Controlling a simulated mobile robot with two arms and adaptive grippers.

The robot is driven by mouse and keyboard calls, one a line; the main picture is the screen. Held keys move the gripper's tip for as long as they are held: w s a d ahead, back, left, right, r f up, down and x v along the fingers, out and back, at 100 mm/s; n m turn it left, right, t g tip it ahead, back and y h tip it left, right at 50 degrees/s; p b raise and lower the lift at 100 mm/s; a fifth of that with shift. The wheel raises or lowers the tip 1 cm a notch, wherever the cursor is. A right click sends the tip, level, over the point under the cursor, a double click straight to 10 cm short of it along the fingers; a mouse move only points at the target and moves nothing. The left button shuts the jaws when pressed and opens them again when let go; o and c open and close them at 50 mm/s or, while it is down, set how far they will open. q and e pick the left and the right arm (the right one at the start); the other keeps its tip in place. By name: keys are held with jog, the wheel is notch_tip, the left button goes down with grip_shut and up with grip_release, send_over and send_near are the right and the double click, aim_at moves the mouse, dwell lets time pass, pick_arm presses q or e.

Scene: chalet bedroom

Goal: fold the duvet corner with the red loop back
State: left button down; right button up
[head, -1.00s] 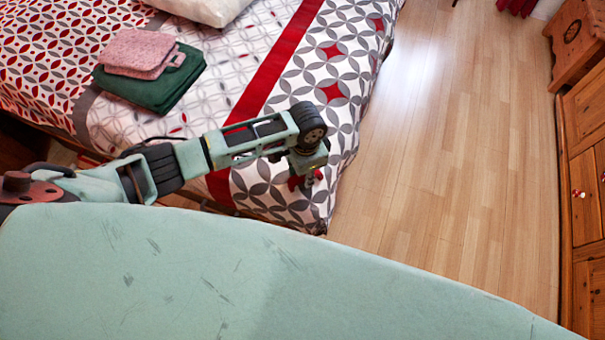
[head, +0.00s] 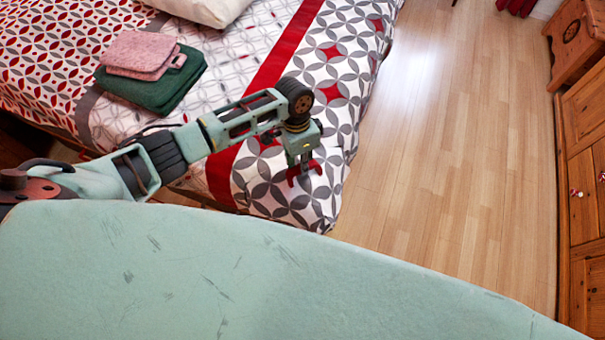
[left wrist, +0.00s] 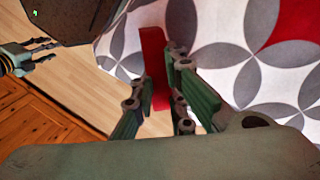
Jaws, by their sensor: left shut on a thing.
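The patterned duvet (head: 268,188) covers the bed and hangs over its near right corner. My left gripper (head: 303,172) is at that corner, pointing down, with red showing at its fingers. In the left wrist view my left gripper (left wrist: 158,98) is shut on the red loop (left wrist: 153,62), which stands up as a flat strip between the fingers. White and grey duvet cloth (left wrist: 222,66) lies just beyond it. My right gripper (left wrist: 45,52) shows at the left edge of the left wrist view, with its fingers apart and nothing between them; the head view does not show it.
A folded green blanket (head: 170,92) with a pink one (head: 140,52) on top lies on the bed, near a white pillow (head: 205,8). Bare wooden floor (head: 450,160) is free right of the bed. A wooden cabinet (head: 585,190) stands at the right edge.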

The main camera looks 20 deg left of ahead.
pick_arm(q)
jog(key=shift+w+a+r+h, duration=0.3)
jog(key=shift+w+a, duration=0.05)
jog(key=shift+w, duration=0.05)
jog(key=shift+a+r+g, duration=0.1)
jog(key=shift+r+g, duration=0.1)
jog(key=shift+g, duration=0.2)
jog(key=shift+w, duration=0.1)
jog(key=shift+w+a+r+g+h+b, duration=0.1)
jog(key=shift+w+a+g+h+b, duration=0.35)
jog(key=shift+b, duration=0.65)
jog(key=shift+w+a+r, duration=0.2)
jog(key=shift+w+a, duration=0.05)
jog(key=shift+w, duration=0.05)
jog(key=shift+r, duration=0.25)
